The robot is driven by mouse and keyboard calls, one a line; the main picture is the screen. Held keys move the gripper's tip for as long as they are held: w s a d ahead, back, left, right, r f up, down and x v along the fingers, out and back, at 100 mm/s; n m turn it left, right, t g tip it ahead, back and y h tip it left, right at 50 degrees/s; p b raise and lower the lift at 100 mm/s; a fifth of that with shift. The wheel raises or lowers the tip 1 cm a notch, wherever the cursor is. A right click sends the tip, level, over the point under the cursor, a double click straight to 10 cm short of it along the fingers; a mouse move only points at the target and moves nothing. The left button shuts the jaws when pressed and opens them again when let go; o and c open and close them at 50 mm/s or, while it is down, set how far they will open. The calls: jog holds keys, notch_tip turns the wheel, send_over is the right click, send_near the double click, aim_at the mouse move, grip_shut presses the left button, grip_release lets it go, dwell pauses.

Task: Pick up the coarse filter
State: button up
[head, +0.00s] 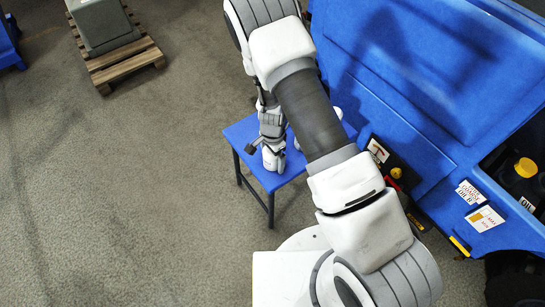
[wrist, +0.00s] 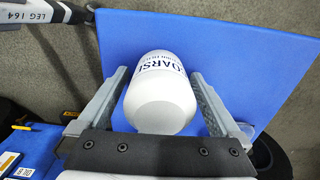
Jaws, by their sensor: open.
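The coarse filter (wrist: 162,92) is a white, rounded canister with dark lettering, of which "OARSE" shows in the wrist view. It is over the blue table top (wrist: 240,60). My gripper (wrist: 159,74) is open, with one finger on each side of the filter. Narrow gaps seem to show between the fingers and the canister, so I cannot tell that either finger touches it. In the head view, my gripper is low over the small blue table (head: 243,132), and a white piece that looks like the filter (head: 270,160) shows at it. My arm hides part of the table.
A large blue machine (head: 420,70) stands close on the right, with a yellow-capped container (head: 525,168) in its recess. A wooden pallet (head: 125,62) is at upper left. The floor to the left is clear.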

jog(key=shift+r, duration=0.1)
grip_shut()
dwell(0.3)
